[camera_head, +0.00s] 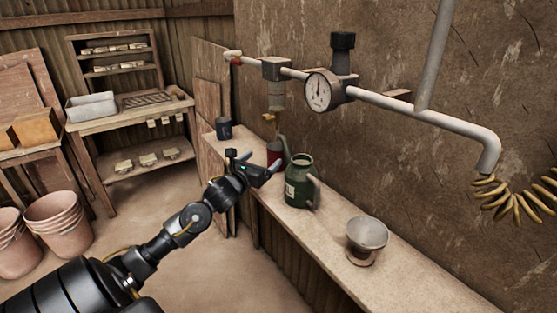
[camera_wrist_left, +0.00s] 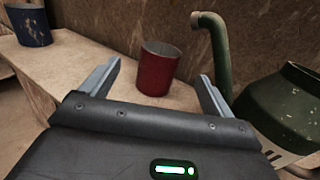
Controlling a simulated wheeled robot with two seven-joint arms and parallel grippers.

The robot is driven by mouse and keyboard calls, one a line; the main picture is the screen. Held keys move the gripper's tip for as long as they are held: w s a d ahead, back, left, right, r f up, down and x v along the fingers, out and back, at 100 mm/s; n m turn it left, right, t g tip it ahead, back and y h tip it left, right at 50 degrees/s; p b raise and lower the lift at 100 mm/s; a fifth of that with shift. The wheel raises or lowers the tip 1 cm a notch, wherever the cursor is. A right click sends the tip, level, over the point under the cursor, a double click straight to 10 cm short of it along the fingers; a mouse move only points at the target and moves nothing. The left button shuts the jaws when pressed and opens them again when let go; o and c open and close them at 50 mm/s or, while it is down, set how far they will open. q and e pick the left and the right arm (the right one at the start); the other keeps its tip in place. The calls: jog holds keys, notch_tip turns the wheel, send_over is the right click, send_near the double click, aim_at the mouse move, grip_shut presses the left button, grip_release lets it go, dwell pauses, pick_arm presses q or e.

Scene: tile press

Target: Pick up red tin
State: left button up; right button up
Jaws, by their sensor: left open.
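The red tin (camera_wrist_left: 158,70) stands upright on the wall bench, straight ahead of my left gripper (camera_wrist_left: 158,85) in the left wrist view. The two fingers are apart, one on each side of the tin in the picture, with nothing between them; the tin looks to be just beyond the fingertips. In the head view, the red tin (camera_head: 274,153) is partly hidden behind the green can's spout, and my left gripper (camera_head: 262,163) is beside it at the bench edge. My right gripper is not in view.
A green watering can (camera_head: 299,182) stands close to the right of the tin, its spout (camera_wrist_left: 217,50) nearby. A blue tin (camera_head: 224,128) stands farther left. A metal funnel-like cup (camera_head: 366,236) is nearer on the bench (camera_head: 395,275). A pipe with a gauge (camera_head: 318,92) runs above.

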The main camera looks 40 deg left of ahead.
aim_at(272, 154)
pick_arm(q)
jog(key=w, duration=0.2)
jog(key=shift+w+a, duration=0.25)
jog(key=shift+w, duration=0.4)
jog(key=w, duration=0.1)
jog(key=w+p, duration=0.1)
jog(key=w, duration=0.2)
jog(key=shift+w+a+f+p, duration=0.25)
jog(key=shift+a+f+p, duration=0.05)
jog(key=shift+a+f, duration=0.1)
jog(key=shift+w, duration=0.25)
jog(key=c, duration=1.2)
jog(key=shift+c, duration=0.2)
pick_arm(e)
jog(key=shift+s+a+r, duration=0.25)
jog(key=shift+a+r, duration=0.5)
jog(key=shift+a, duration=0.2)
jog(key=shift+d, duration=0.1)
